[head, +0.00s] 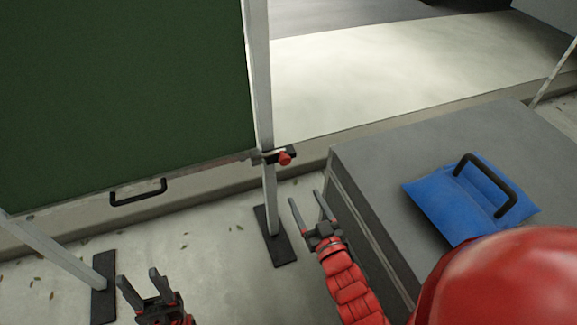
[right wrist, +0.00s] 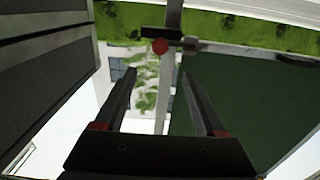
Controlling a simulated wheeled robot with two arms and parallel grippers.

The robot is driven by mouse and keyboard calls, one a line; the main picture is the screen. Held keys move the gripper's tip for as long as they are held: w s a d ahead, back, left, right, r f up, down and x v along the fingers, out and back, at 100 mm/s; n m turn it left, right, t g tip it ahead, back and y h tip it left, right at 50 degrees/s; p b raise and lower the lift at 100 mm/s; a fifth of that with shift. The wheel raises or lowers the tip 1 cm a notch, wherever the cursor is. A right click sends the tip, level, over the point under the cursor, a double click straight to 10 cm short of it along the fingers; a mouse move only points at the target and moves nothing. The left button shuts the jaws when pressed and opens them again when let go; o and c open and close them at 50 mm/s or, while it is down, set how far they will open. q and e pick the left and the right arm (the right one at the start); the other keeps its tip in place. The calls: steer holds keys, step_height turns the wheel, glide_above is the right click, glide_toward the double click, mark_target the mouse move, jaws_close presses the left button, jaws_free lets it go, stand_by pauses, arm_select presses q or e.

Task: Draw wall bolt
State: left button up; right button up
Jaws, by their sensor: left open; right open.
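The wall bolt (head: 284,158) has a red knob and a dark bracket. It sits on the metal post at the lower right corner of the green panel (head: 120,90). In the right wrist view the red knob (right wrist: 160,46) shows beyond the fingertips, near the top. My right gripper (head: 307,208) is open and empty, below and slightly right of the bolt in the head view, apart from it. My left gripper (head: 137,284) is open and empty, low on the left, below the panel's black handle (head: 138,191).
A grey cabinet (head: 370,150) stands at the right, close to my right arm. The post's black foot (head: 274,236) rests on the floor. Pale floor between my grippers is mostly clear.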

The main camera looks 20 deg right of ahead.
mark_target(286, 161)
steer(key=w+b, duration=0.1)
steer(key=w, duration=0.3)
steer(key=w+b, duration=0.1)
steer(key=w, duration=0.4)
steer(key=w+b, duration=0.1)
steer(key=w, duration=0.4)
steer(key=shift+w+a, duration=0.1)
steer(key=shift+a, duration=0.15)
steer(key=shift+c, duration=0.3)
jaws_close()
stand_by(0.4)
